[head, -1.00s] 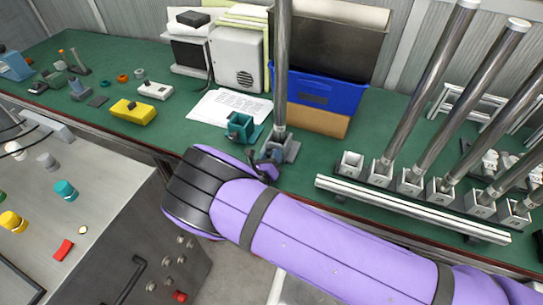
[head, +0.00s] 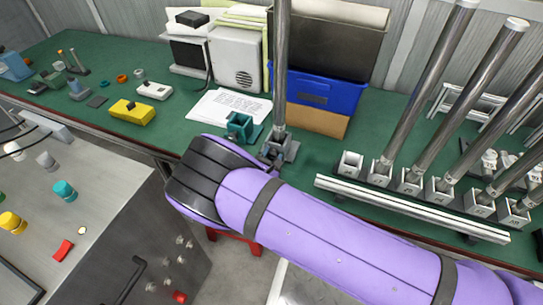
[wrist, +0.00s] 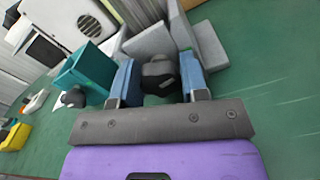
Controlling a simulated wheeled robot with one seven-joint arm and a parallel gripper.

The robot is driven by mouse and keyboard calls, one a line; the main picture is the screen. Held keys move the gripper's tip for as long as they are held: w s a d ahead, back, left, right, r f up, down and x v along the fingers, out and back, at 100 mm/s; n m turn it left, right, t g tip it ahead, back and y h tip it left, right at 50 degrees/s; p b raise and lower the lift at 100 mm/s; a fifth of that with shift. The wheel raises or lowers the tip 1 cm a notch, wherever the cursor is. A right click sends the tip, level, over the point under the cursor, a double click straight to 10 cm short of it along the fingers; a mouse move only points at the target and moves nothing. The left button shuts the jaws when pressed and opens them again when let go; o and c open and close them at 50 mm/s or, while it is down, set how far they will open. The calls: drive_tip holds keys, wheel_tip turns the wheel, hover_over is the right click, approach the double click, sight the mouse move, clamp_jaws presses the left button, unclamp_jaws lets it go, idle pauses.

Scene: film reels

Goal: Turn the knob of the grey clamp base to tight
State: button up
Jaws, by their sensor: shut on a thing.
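The grey clamp base (head: 286,150) stands on the green bench with a tall metal pole upright in it. In the wrist view the grey clamp base (wrist: 208,45) fills the upper middle, and its dark knob (wrist: 158,76) faces me. My gripper (wrist: 160,82) has its two blue fingers on either side of the knob and is shut on it. In the head view my gripper (head: 270,162) is at the base's front, mostly hidden by my purple arm. I cannot read the knob's setting.
A teal clamp base (head: 239,127) stands just left of the grey one; it also shows in the wrist view (wrist: 90,72). A rack (head: 410,207) with several poles in grey sockets is to the right. A blue bin (head: 325,92) stands behind.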

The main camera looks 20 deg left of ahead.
drive_tip(key=shift+m, duration=1.2)
drive_tip(key=shift+f, duration=0.1)
drive_tip(key=o, duration=0.9)
drive_tip(key=s, duration=1)
drive_tip(key=shift+s+a, duration=0.4)
